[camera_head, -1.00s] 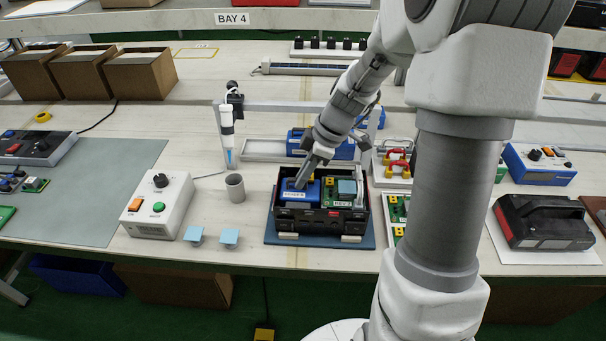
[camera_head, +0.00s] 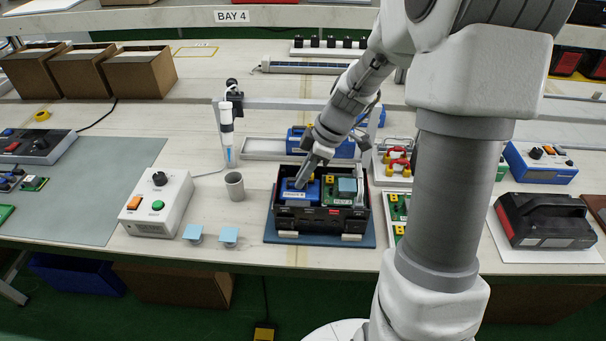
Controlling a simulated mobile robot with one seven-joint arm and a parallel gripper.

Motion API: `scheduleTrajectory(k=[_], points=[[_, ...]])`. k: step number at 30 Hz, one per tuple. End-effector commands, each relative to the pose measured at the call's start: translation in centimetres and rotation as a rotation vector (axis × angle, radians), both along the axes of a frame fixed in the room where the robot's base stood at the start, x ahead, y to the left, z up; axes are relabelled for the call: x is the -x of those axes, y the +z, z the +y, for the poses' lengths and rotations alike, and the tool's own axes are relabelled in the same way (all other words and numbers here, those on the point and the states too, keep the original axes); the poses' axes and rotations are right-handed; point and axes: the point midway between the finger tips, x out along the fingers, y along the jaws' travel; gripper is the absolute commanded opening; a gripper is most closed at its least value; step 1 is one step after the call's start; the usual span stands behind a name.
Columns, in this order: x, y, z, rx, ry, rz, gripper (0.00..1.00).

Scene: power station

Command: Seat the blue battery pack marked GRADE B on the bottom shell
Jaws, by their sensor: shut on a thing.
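The black bottom shell (camera_head: 320,222) stands open on a blue mat (camera_head: 271,236) near the front of the bench. A blue battery pack (camera_head: 297,194) sits within the left part of the shell, below my gripper. Its white label is too small to read. My gripper (camera_head: 304,178) is shut on this pack from above. I cannot tell whether the pack rests fully on the shell floor. A green circuit board (camera_head: 338,186) with yellow parts and a blue-grey block fills the right part of the shell. Another blue pack (camera_head: 343,150) lies in a tray behind, partly hidden by my arm.
A grey control box (camera_head: 158,205), a grey cup (camera_head: 235,187) and two light-blue pads (camera_head: 228,235) stand left of the shell. A tray with red clips (camera_head: 397,163) and green boards (camera_head: 398,207) lie to the right, near my arm. A black handled case (camera_head: 545,223) is farther right.

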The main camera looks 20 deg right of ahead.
Motion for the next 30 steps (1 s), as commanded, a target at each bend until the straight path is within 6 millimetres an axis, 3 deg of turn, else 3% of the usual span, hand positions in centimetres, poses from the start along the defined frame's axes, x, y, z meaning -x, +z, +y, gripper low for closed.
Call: scheduleTrajectory(k=[17,18,23,30], points=[[-0.06,-0.57,-0.01,0.0,-0.001,-0.002,0.0],[-0.06,-0.53,0.0,0.0,-0.001,-0.002,0.21],[-0.04,-0.53,0.0,0.0,0.0,-0.001,0.5],[0.05,-0.68,0.0,0.0,0.0,0.001,0.54]])
